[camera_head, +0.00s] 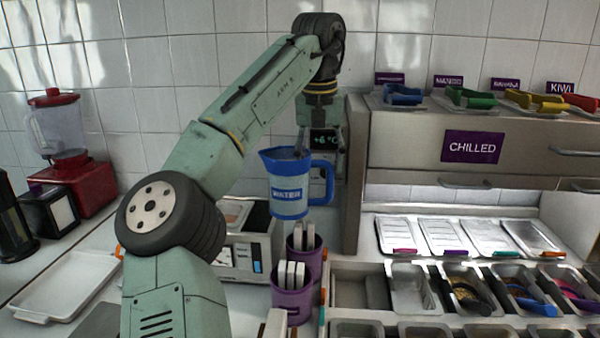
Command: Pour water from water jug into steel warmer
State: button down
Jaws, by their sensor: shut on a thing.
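The water jug (289,193) is blue with a white lower-case-free "WATER" label and a handle on its right side. It looks upright and is held up in the middle of the picture. My gripper (303,146) is above it with its fingers at the jug's rim, shut on the jug; the exact contact is partly hidden. A steel box with a control panel (248,257), probably the steel warmer, stands on the counter below and left of the jug. My arm and the jug hide parts of it, and I cannot see a water level.
Two purple cups (292,301) with white sticks stand below the jug. A steel cabinet marked CHILLED (472,147) and topping pans (462,293) fill the right. A red blender (70,179) and a white tray (70,284) are at left.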

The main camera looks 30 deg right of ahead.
jog(key=w+h, duration=0.1)
jog(key=d+r+n+g+h, duration=0.1)
jog(key=w+h, duration=0.1)
jog(key=shift+w+d+r+n+p, duration=0.15)
jog(key=shift+w+d+n+p, duration=0.15)
jog(key=shift+n+p, duration=0.1)
jog(key=shift+s, duration=0.1)
dwell(0.4)
jog(key=shift+a+r+g+h, duration=0.1)
jog(key=shift+a+g+h, duration=0.1)
jog(key=shift+g+h, duration=0.2)
dwell(0.3)
jog(key=shift+w+a+r, duration=0.15)
jog(key=shift+w, duration=0.1)
jog(key=shift+w+a+r+g+h, duration=0.1)
jog(key=shift+a+r+g+h, duration=0.15)
jog(key=shift+h, duration=0.25)
jog(key=shift+w+a+r+g+h, duration=0.15)
jog(key=shift+a+h, duration=0.15)
jog(key=shift+h, duration=0.2)
dwell(1.4)
jog(key=shift+w+a+g+h, duration=0.35)
jog(key=shift+a+g+h, duration=0.15)
jog(key=shift+a+h, duration=0.4)
dwell(2.5)
